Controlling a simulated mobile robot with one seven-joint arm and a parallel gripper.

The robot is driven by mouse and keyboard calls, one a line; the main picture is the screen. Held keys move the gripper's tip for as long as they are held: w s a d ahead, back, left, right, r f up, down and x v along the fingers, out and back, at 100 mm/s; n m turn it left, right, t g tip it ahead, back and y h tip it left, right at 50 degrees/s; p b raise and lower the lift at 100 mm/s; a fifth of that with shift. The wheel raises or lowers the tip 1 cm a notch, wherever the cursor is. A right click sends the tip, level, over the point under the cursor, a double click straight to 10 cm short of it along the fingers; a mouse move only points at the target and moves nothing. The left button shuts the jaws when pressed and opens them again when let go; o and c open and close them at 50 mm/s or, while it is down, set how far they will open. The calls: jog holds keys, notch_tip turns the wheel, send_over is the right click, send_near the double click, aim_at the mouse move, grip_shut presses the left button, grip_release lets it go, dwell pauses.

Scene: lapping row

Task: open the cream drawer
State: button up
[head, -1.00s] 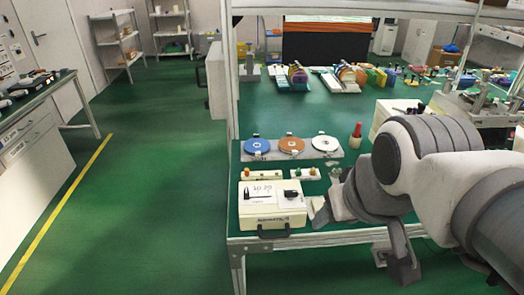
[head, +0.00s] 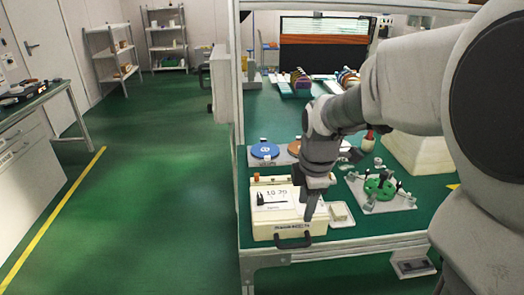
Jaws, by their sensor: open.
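The cream drawer (head: 268,232) is the front of a small cream box on the near edge of the green bench, in the middle of the head view. It looks shut. A dark bar handle (head: 293,241) is on its front. A white sheet with print and a dark caliper-like picture lies on the box top. My gripper (head: 311,210) points down at the right part of the box, just above the handle in the picture. Its fingers overlap the box; I cannot tell whether they touch it. The gap between the fingers is hard to see. The gripper holds nothing visible.
A small cream tray (head: 341,214) sits right of the box, and a green fixture with dark-topped posts (head: 380,187) beyond it. A blue disc (head: 264,150) and an orange disc lie behind. A cream block (head: 418,152) stands at right. The green floor at left is clear.

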aim_at(297, 244)
jog(key=w+f+b, duration=0.1)
jog(key=f, duration=0.4)
jog(key=w+f+b, duration=0.1)
jog(key=f, duration=0.5)
jog(key=w+f+b, duration=0.1)
jog(key=f+b, duration=0.1)
jog(key=f, duration=0.4)
grip_shut()
dwell(0.9)
